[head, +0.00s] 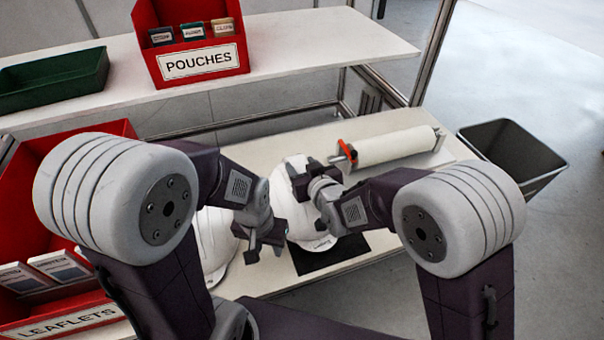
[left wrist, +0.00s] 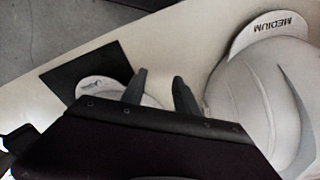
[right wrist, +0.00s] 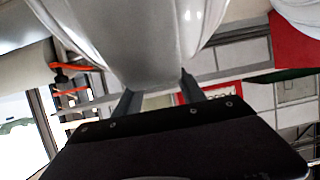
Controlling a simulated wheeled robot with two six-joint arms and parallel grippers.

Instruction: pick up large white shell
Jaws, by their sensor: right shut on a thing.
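The large white shell (head: 314,232), marked with a small label on its brim, is at the middle of the head view, over part of a black mat (head: 335,256). My right gripper (head: 306,184) is shut on it; the right wrist view shows the white shell (right wrist: 135,35) between the fingers. Whether it is clear of the mat is hard to tell. My left gripper (head: 264,252) is open and empty, between the large shell and another white shell (head: 214,242). In the left wrist view that other shell (left wrist: 258,95) reads MEDIUM. The left arm partly hides it in the head view.
A white roll (head: 395,147) with an orange-red part lies behind the shells. A dark bin (head: 512,152) stands at the right. A red LEAFLETS box (head: 70,318) is at the left. A shelf holds a red POUCHES box (head: 200,62) and a green tray (head: 52,80).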

